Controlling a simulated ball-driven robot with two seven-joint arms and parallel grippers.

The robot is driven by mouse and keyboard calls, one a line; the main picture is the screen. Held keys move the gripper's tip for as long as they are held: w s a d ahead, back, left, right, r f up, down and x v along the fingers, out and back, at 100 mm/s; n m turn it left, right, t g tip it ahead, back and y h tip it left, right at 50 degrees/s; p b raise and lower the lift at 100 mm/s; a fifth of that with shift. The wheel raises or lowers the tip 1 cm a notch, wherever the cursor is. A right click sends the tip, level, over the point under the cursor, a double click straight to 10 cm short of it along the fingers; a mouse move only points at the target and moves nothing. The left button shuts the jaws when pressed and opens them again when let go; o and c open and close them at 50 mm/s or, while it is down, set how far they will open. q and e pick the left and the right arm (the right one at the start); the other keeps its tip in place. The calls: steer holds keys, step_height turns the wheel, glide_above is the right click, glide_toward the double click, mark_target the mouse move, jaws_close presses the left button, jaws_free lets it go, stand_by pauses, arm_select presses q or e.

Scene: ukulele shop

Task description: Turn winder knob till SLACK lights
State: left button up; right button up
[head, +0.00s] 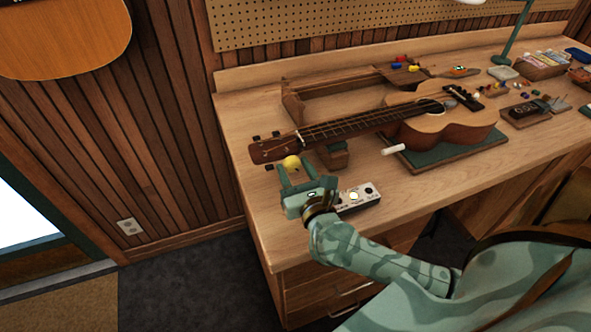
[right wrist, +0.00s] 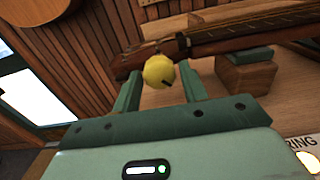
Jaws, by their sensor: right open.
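The yellow winder knob (head: 292,163) is at the headstock end of the ukulele (head: 440,120), which lies on the bench. In the right wrist view the round knob (right wrist: 158,70) shows between my finger tips, with a dark mark on its lower right. My right gripper (head: 297,171) is open, one finger on each side of the knob; I cannot tell whether either finger touches it. A pale indicator box (head: 372,191) stands just right of my gripper. One lamp (head: 354,196) on it glows pale yellow, and another looks dark. Its labels are too small or cut off to read fully. My left gripper is not in view.
A wooden neck support (head: 333,156) stands under the neck, close to my right fingers. A green mat (head: 455,150) lies under the body, with a white rod (head: 394,150) beside it. Small parts and tools crowd the right side. The bench's front left is clear.

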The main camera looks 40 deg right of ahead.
steer(key=c, duration=0.7)
